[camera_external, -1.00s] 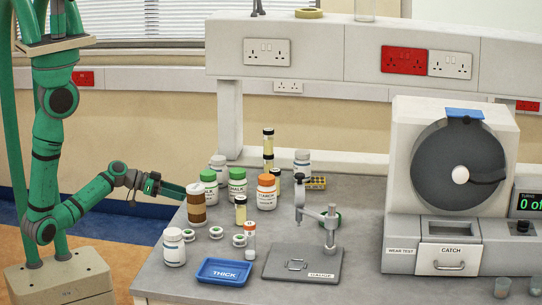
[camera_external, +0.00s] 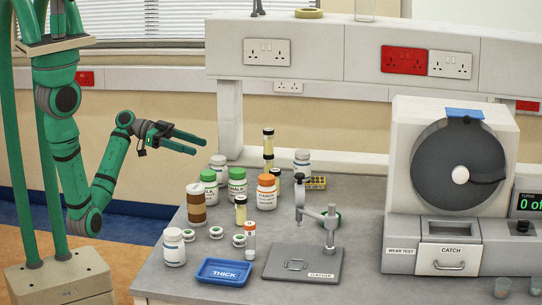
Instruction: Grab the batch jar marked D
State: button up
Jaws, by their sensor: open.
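Several jars and bottles stand in a group at the left of the bench. They include a brown jar with a white band (camera_external: 196,205), two green-capped jars, the left one (camera_external: 209,188) and the right one marked CHALK (camera_external: 237,184), an orange-capped jar (camera_external: 266,192) and a white jar (camera_external: 174,248) at the front. I cannot make out a letter D on any of them. My gripper (camera_external: 198,145) is open and empty, above and to the left of the group, its fingers pointing right. It touches nothing.
A blue tray marked THICK (camera_external: 223,271) lies at the front edge. A grey plate with a small stand (camera_external: 303,264) is right of it. The wear test machine (camera_external: 450,180) fills the right side. Small lidded tins (camera_external: 216,232) lie among the jars.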

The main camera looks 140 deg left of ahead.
aim_at(224, 165)
jog(key=w+h, duration=0.1)
jog(key=w, duration=0.4)
jog(key=w+d+m+h, duration=0.1)
jog(key=w, duration=0.4)
jog(key=w+m+h, duration=0.1)
jog(key=w, duration=0.4)
jog(key=shift+d+r, duration=0.2)
jog(key=shift+r, duration=0.2)
jog(key=shift+x, duration=3.15)
jog(key=shift+g, duration=0.3)
jog(key=c, duration=1.2)
